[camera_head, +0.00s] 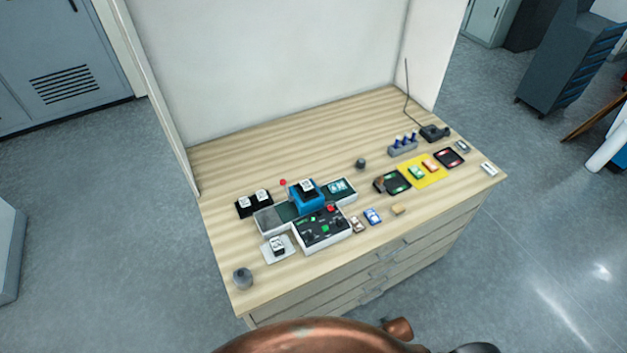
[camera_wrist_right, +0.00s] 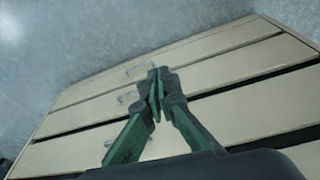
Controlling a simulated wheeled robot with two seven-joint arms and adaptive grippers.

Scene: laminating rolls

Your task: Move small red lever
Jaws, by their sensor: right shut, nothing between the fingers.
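A small red knob (camera_head: 283,182) stands on the wooden tabletop behind a blue device (camera_head: 307,199). Another red part (camera_head: 331,208) sits on the top right of a dark control box (camera_head: 322,231) with green buttons. Both are too small to tell which is the lever. My right gripper (camera_wrist_right: 158,80) is shut and empty in the right wrist view, with the drawer fronts (camera_wrist_right: 90,116) of the cabinet behind it. It does not show in the head view and touches none of the table's objects that I can see. My left gripper is in neither view.
The table (camera_head: 240,160) has white panels behind it. Grey knobs stand at front left (camera_head: 242,278) and centre (camera_head: 361,163). The back strip is clear.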

